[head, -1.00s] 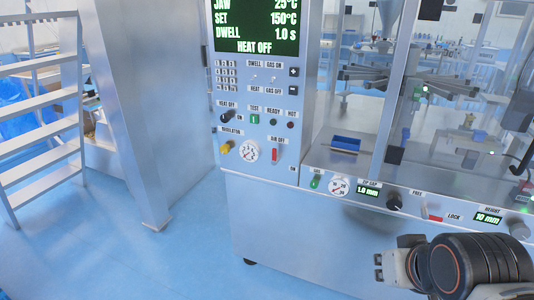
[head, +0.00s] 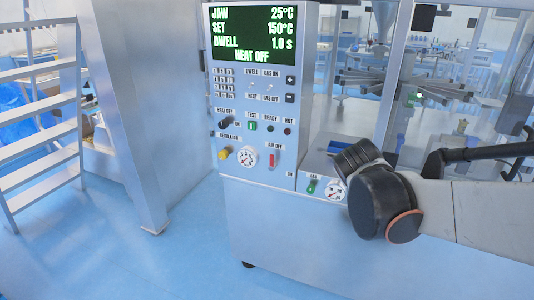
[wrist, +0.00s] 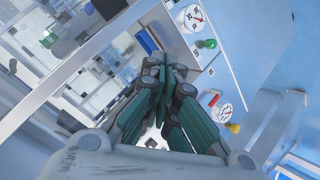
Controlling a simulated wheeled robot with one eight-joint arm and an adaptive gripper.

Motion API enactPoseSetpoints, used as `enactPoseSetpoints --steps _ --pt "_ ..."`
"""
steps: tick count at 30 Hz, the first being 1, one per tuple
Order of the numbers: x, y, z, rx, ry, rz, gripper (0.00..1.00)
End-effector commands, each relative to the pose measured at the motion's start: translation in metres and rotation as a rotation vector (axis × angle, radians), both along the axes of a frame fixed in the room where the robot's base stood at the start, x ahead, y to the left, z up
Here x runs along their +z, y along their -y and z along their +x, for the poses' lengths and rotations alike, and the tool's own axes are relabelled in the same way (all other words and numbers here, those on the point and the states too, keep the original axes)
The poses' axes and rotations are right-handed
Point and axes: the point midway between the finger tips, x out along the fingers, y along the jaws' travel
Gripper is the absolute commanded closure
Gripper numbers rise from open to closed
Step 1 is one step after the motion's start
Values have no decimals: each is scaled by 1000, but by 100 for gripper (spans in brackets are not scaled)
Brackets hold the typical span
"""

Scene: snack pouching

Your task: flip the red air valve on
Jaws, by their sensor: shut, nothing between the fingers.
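The red air valve (head: 272,160) is a small red lever on the front of the steel control panel. It stands upright under the label "AIR OFF", with "ON" lower down beside it. In the wrist view the red lever (wrist: 214,98) shows right of the fingers, close to the round gauge. My gripper (wrist: 166,72) is shut and empty, and apart from the lever. In the head view my dark wrist is right of the valve, in front of the machine; the fingers cannot be made out there.
A gauge (head: 246,157) and yellow regulator knob (head: 223,154) sit left of the valve. A green gas valve (head: 312,186) and second gauge (head: 336,190) are lower right, close to my wrist. Floor in front of the panel is clear.

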Motion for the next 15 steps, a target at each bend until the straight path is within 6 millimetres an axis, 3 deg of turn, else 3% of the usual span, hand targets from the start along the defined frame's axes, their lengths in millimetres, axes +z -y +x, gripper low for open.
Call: enactPoseSetpoints --steps 1,6,15 --pt "1 -8 20 21 17 -37 100" --pt "-5 -36 79 94 83 -168 100" --pt "-41 -115 160 244 191 -431 100"
